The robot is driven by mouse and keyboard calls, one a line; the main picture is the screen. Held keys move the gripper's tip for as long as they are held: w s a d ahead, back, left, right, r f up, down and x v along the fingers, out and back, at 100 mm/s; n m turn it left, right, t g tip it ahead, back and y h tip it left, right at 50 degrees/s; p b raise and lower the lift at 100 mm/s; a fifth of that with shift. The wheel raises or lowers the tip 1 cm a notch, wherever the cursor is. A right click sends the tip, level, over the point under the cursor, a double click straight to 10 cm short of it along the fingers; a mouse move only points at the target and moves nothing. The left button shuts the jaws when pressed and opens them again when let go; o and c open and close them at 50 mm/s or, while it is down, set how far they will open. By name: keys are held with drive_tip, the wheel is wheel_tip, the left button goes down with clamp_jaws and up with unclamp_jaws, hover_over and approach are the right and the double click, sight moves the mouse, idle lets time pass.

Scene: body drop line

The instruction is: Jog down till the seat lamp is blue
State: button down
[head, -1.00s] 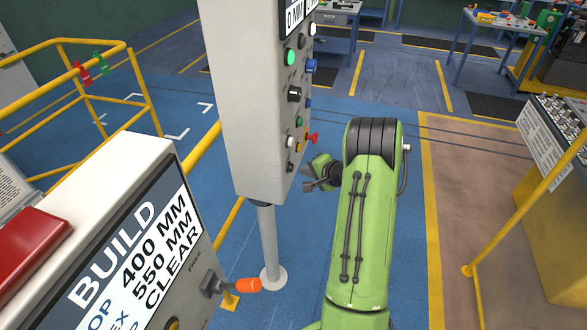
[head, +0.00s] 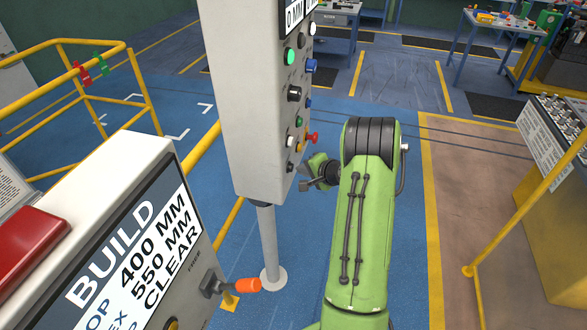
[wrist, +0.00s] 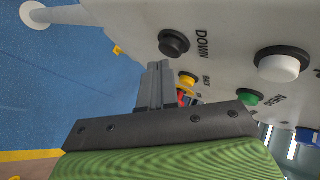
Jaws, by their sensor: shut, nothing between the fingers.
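A grey control pendant (head: 248,95) stands on a post, with a column of buttons on its right-hand face. In the wrist view a black button (wrist: 174,43) is labelled DOWN. My gripper (wrist: 157,70) is shut and empty, its fingertips close to the panel just below the DOWN button; whether they touch it I cannot tell. My gripper also shows in the head view (head: 305,178), beside the pendant's lower buttons. No lamp labelled as a seat lamp can be read in either view.
A yellow button (wrist: 187,80), a white button (wrist: 281,66) and a green button (wrist: 248,97) are near the gripper. A red knob (head: 313,137) sticks out of the pendant. A BUILD board (head: 125,250) with an orange-handled lever (head: 247,285) stands at front left. Yellow rails flank both sides.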

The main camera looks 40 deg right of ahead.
drive_tip(key=shift+w+a, duration=0.3)
drive_tip(key=shift+w, duration=0.05)
idle(0.4)
drive_tip(key=s+d+b, duration=0.2)
drive_tip(key=s+d, duration=0.2)
drive_tip(key=s, duration=0.2)
drive_tip(key=shift+s+d, duration=0.15)
drive_tip(key=shift+d, duration=0.25)
idle(0.5)
idle(0.5)
